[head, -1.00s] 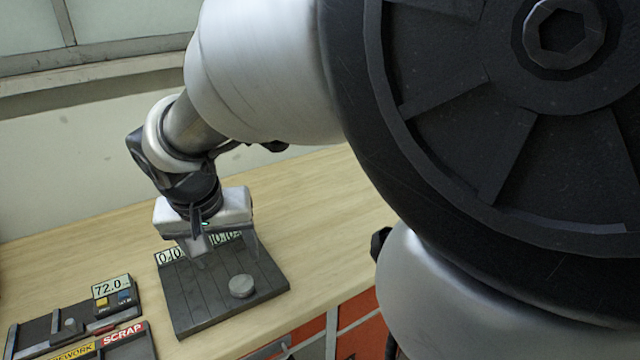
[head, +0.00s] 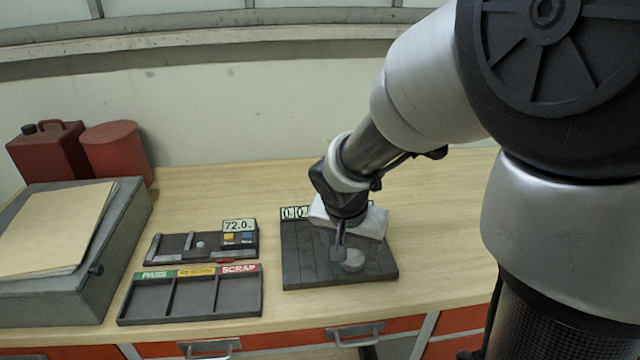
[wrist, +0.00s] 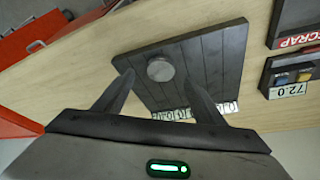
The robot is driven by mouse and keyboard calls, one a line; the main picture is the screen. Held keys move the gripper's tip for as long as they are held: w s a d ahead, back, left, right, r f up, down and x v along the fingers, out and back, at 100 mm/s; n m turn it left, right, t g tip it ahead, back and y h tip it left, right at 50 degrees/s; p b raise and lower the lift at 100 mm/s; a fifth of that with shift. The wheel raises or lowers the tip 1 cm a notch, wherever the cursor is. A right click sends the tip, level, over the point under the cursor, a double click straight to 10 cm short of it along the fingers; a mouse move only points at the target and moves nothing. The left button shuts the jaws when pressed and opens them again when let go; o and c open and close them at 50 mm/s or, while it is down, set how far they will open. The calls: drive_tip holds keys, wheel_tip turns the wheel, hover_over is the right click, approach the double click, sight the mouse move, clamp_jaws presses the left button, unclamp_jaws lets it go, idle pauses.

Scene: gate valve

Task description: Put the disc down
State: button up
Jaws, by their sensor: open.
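The disc (head: 353,261) is a small round grey piece lying flat on the dark grooved plate (head: 306,268) on the bench. It also shows in the wrist view (wrist: 160,69), on the plate (wrist: 221,62) near one long edge. My gripper (head: 345,244) is above the plate, its fingers partly hidden by its own body in the head view. In the wrist view my gripper (wrist: 160,92) has its two fingers spread wide, with nothing between them. The disc appears beyond the fingertips, apart from both.
Left of the plate are a gauge with a 72.0 display (head: 239,226) and a sorting tray (head: 190,316) with pass, rework and scrap labels. Further left are a grey box (head: 120,235) with papers, a red can (head: 47,152) and a red cylinder (head: 115,152). The bench behind is clear.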

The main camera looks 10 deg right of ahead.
sight(352, 259)
drive_tip(key=shift+x, duration=2.3)
drive_tip(key=shift+s+a+f, duration=0.1)
drive_tip(key=shift+a, duration=0.05)
